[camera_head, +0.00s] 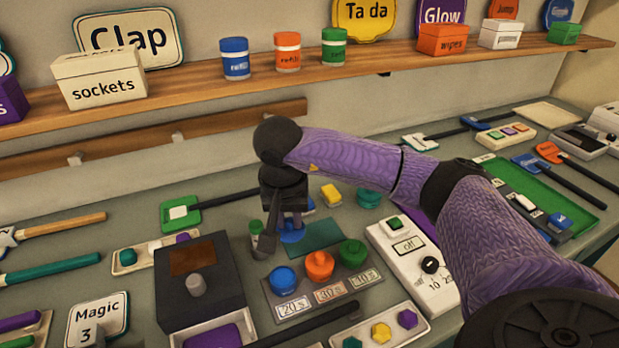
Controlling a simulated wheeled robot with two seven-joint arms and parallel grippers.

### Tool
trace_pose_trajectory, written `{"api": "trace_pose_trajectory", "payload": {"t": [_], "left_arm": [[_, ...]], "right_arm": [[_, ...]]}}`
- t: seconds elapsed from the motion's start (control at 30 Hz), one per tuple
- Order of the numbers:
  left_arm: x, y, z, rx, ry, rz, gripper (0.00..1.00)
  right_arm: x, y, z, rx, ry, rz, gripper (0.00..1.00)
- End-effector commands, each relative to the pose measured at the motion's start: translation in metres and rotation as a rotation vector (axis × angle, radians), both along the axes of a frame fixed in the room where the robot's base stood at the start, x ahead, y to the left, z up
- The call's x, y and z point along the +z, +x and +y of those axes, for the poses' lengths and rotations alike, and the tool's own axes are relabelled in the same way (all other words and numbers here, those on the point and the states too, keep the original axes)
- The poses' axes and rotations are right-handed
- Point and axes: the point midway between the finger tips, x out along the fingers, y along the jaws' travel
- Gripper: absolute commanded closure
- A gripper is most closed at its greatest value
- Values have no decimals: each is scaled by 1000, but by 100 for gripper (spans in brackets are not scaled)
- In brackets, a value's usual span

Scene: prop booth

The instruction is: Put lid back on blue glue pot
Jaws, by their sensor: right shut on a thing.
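My right gripper (284,222) reaches down over the middle of the bench, its dark fingers pointing down. It is shut on a small blue round piece (292,234) at its fingertips, at the left edge of a teal mat (318,235). The fingers cover much of this piece, so I cannot tell whether it is the lid alone or the blue glue pot with it, or whether it touches the bench. A teal pot (368,199) stands behind and to the right. My left gripper is not in view.
A small green-topped container (256,228) stands close left of the gripper. In front is a rack (330,296) with blue, orange and green knobbed pieces. A dark box (200,285) stands at left, a white switch panel (412,262) at right. A shelf (215,88) runs above.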

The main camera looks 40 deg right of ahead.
Motion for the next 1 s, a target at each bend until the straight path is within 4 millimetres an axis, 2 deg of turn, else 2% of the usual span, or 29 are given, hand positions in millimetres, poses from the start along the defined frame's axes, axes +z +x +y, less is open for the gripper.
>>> {"api": "trace_pose_trajectory", "payload": {"t": [0.03,0.1,0.23,0.47,0.8,1.0], "left_arm": [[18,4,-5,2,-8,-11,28],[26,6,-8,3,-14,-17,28],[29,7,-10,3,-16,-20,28],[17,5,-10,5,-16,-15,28],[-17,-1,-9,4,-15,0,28],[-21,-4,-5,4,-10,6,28]], "right_arm": [[10,-9,13,55,7,0,100],[10,-18,28,116,17,-2,100],[6,-28,41,172,28,-4,100],[-11,-28,42,177,29,-4,100],[-56,-28,42,175,29,-4,100],[-61,-28,42,175,30,-6,100]]}}
